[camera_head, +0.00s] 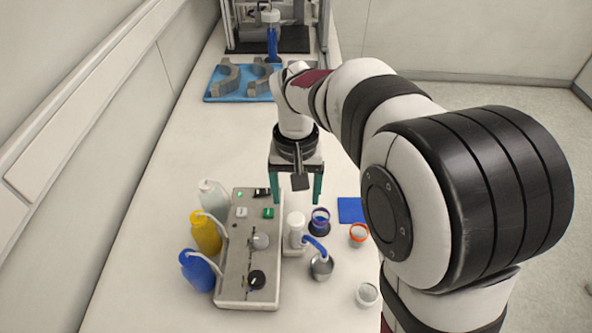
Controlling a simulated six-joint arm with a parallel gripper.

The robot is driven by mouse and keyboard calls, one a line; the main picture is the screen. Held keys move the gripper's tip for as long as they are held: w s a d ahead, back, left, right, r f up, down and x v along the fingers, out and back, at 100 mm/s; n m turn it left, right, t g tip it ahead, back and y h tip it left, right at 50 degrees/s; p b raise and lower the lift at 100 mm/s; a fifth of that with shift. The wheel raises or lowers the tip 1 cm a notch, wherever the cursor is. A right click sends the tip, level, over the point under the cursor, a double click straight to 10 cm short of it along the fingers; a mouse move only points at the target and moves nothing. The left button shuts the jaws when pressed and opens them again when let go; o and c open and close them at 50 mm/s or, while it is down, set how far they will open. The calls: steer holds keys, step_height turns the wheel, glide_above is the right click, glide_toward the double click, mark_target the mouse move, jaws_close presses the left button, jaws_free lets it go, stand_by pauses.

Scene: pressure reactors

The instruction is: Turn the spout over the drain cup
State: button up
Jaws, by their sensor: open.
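A small white dispenser (296,229) stands right of the grey control box. A blue curved spout (315,243) comes off it and points down and right. The spout's end is over or just at the rim of a grey metal cup (321,268). A dark cup with a blue-purple rim (320,222) stands behind the spout. I cannot tell which of the cups is the drain cup. My gripper (298,200) points down with its green fingers apart and empty. In the picture it is just above the dispenser's top; the height gap is unclear.
The control box (249,250) has knobs and switches. White, yellow (205,233) and blue (197,270) bottles stand to its left. An orange-rimmed cup (358,235), a pale cup (366,295) and a blue pad (351,210) lie right. A blue tray (228,97) with grey curved parts is farther back.

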step_height(320, 180, up, 8)
steer(key=shift+r, duration=0.2)
steer(key=s+d+f+m+y, duration=0.1)
steer(key=s+d+f+m, duration=0.1)
steer(key=s, duration=0.9)
steer(key=s+d+f+m, duration=0.3)
steer(key=s+d+f, duration=0.1)
steer(key=s, duration=0.8)
steer(key=shift+d+f+y, duration=0.3)
steer(key=shift+d+y, duration=0.1)
steer(key=shift+d, duration=0.15)
